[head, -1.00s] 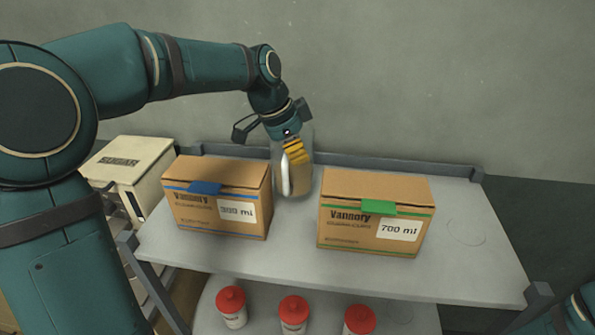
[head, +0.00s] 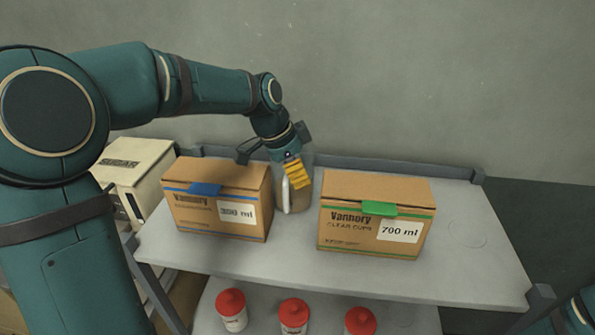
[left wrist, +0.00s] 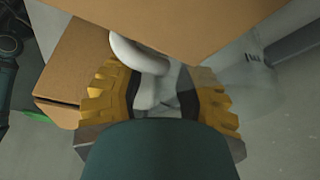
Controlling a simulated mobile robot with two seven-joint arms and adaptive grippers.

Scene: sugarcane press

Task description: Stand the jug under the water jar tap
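The jug (head: 298,201) is clear, with a white handle (head: 285,196), and is upright behind and between two cardboard boxes. My left gripper (head: 293,173), with yellow fingers, reaches down over it. In the left wrist view the white handle (left wrist: 145,55) lies between the fingers (left wrist: 168,100), and the jug's clear wall shows faintly at the right. The gripper appears shut on the handle, as the jug has moved with it. I cannot tell whether the jug's base touches the shelf. The water jar and its tap are not in view. My right gripper is not in view.
A 300 ml box (head: 218,200) stands close left of the jug, and a 700 ml box (head: 375,215) to its right. The grey shelf top (head: 475,270) is clear at the right. Red-capped bottles (head: 294,312) stand below. A sugar box (head: 133,165) is at the left.

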